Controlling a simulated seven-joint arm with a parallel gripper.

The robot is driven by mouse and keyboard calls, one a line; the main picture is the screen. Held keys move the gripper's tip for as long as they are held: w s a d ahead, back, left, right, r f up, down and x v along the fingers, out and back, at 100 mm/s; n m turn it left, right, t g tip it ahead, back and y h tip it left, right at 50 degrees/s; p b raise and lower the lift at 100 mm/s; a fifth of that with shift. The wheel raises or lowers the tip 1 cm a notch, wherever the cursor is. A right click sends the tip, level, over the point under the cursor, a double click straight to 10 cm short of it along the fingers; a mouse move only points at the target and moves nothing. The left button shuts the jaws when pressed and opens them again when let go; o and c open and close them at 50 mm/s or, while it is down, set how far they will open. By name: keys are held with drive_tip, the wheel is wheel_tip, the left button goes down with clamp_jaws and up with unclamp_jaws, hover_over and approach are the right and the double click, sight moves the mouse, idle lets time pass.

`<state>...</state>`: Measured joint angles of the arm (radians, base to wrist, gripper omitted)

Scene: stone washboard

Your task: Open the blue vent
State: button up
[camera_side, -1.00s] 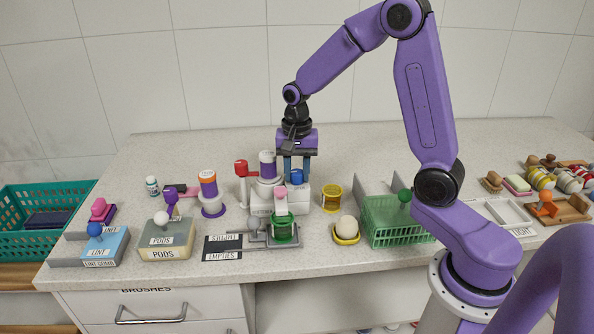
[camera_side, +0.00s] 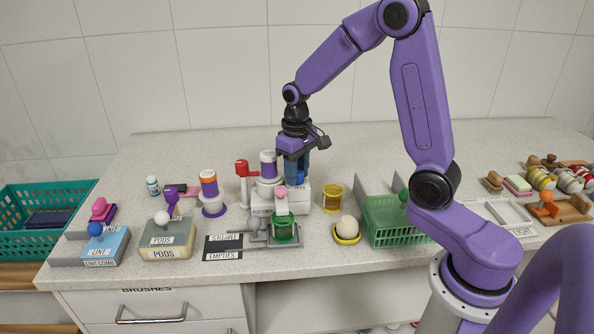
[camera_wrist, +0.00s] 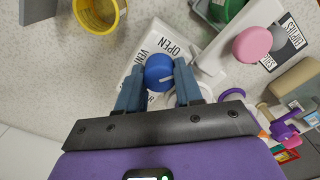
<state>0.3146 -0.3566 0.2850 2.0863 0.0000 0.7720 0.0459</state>
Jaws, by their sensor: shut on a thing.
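The blue vent is a round blue knob (camera_wrist: 159,72) with a pale pointer mark, on a white plate (camera_wrist: 133,68) lettered "VENT" and "OPEN". In the wrist view the knob sits between the two blue fingers of my gripper (camera_wrist: 158,84), which are shut on it. In the side view my gripper (camera_side: 296,172) points down over the white base (camera_side: 297,203), and its fingers largely hide the knob there. The pointer mark is partly visible beside the right finger in the wrist view, away from the "OPEN" lettering.
A red-handled lever (camera_side: 243,170) and a labelled white-and-purple canister (camera_side: 268,165) stand close left of my gripper. A pink knob (camera_side: 281,193) and green cup (camera_side: 283,229) are in front. A yellow cup (camera_side: 332,198) is to the right. The counter behind is clear.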

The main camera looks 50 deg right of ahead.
drive_tip(key=n, duration=0.6)
drive_tip(key=shift+w+r, duration=0.1)
drive_tip(key=shift+n, duration=0.3)
idle(0.3)
drive_tip(key=o, duration=0.8)
drive_tip(key=shift+c, duration=0.2)
wheel_tip(320, 180, up, 17)
drive_tip(key=shift+r, duration=0.2)
drive_tip(key=shift+a, duration=0.1)
